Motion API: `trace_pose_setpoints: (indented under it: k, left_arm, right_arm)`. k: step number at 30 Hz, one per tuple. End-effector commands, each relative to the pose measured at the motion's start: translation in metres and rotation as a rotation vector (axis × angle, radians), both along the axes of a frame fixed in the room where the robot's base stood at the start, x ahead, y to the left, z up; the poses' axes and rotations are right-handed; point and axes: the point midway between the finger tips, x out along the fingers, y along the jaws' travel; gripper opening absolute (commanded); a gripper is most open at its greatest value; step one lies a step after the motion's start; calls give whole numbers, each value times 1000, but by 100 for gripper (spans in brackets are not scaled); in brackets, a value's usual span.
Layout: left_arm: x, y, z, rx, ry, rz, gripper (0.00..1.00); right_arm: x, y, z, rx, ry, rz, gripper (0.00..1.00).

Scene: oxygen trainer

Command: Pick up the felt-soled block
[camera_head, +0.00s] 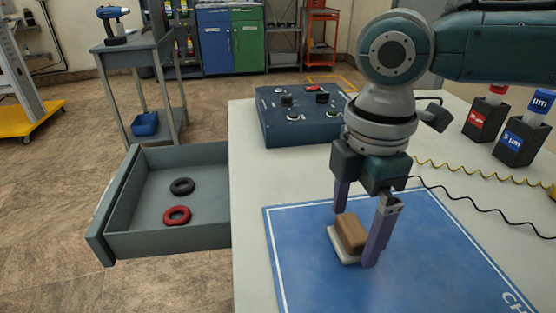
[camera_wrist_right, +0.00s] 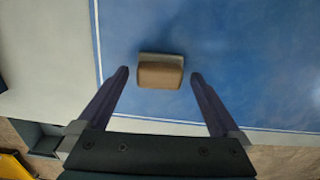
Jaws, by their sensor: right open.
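The felt-soled block (camera_head: 351,232) is a brown block with a pale sole. It rests on the blue mat (camera_head: 300,280) on the table. My right gripper (camera_head: 352,240) is open and comes down from above, with one finger on either side of the block in the head view. In the right wrist view the block (camera_wrist_right: 161,72) lies just beyond the gap between the fingertips (camera_wrist_right: 159,75), with room on both sides. I cannot tell if a finger touches it. My left gripper does not show.
A dark blue control box (camera_head: 295,125) stands at the back of the table. An open grey drawer (camera_head: 150,205) at the left holds a black ring (camera_head: 182,186) and a red ring (camera_head: 177,215). Two bottles in black holders (camera_head: 485,118) and cables (camera_head: 470,175) are at the right.

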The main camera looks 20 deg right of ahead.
Motion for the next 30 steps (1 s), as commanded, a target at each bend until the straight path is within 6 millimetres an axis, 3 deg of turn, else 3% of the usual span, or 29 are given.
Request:
trace_pose_setpoints:
  k: [3,10,30]
  left_arm:
    - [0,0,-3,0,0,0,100]
    - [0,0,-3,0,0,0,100]
    - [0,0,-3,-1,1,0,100]
  right_arm:
    - [0,0,-11,-1,1,0,100]
    - [0,0,-11,0,0,1,100]
    - [0,0,-11,0,-1,1,25]
